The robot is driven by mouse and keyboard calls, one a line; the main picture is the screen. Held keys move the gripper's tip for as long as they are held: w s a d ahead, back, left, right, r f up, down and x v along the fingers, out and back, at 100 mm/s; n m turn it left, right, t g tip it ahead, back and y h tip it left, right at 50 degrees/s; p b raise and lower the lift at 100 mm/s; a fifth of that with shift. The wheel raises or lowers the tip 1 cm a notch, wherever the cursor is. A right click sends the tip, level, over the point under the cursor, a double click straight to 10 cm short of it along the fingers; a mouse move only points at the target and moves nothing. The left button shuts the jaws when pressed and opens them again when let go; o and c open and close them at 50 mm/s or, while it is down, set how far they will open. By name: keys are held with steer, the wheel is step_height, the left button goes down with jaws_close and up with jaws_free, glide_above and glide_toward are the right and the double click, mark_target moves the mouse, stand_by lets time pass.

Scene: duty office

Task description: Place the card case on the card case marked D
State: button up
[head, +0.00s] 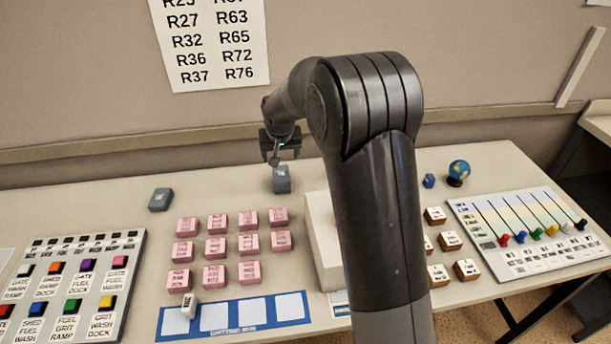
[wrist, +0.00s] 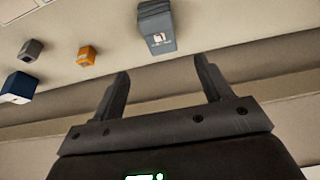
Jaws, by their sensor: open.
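One blue-grey card case (head: 160,199) lies on the table at the left in the head view. Another blue-grey card case (head: 282,181) is at the back middle, just below my gripper (head: 278,157). A blue-grey case with a small white mark also shows in the wrist view (wrist: 158,36), beyond the fingertips. My gripper's fingers are spread apart in the wrist view (wrist: 164,68), with nothing between them. I cannot read a letter D on either case, and I cannot tell whether the back middle one is a single case or a stack.
Several pink blocks (head: 214,248) stand in front, above a blue strip with white squares (head: 262,310). A white raised box (head: 320,240) stands right of them, partly behind my arm. A button panel (head: 110,250) is at left; a slider board and small globe (head: 459,170) are at right.

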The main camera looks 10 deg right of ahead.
steer(key=s+d+r, duration=0.3)
steer(key=s+r, duration=0.4)
steer(key=s, duration=0.3)
steer(key=s+d+r, duration=0.4)
steer(key=s+r, duration=0.4)
steer(key=s, duration=0.2)
steer(key=s+d+t, duration=0.1)
steer(key=s+d, duration=0.2)
steer(key=s, duration=1.7)
steer(key=shift+s+f, duration=0.3)
steer(key=shift+s, duration=0.1)
